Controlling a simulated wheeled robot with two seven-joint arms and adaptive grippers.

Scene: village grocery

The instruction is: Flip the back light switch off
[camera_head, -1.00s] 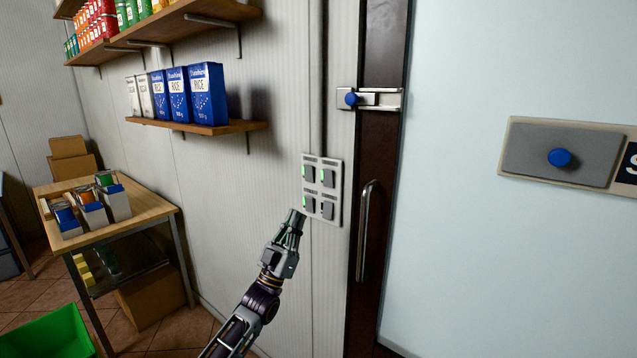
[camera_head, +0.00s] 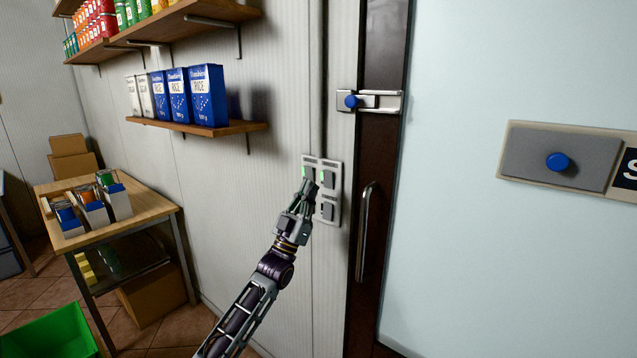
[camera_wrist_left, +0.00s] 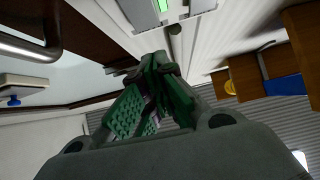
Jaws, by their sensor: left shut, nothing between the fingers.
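A pale switch plate (camera_head: 335,192) with rocker switches is on the wall left of the dark door frame. The lower right switch (camera_head: 328,211) is dark. The lower left part is hidden behind my left gripper (camera_head: 309,184), which is shut and empty, its fingertips in front of the plate's left side. I cannot tell whether they touch it. The left wrist view shows the closed green-padded fingers (camera_wrist_left: 160,62) below the plate (camera_wrist_left: 200,6) and one green light. Switch labels are not readable.
A door handle (camera_head: 366,232) and a latch with a blue knob (camera_head: 351,101) are right of the plate. A shelf (camera_head: 240,127) with rice boxes is up left. A wooden table (camera_head: 150,207) and a green crate (camera_head: 50,335) are lower left.

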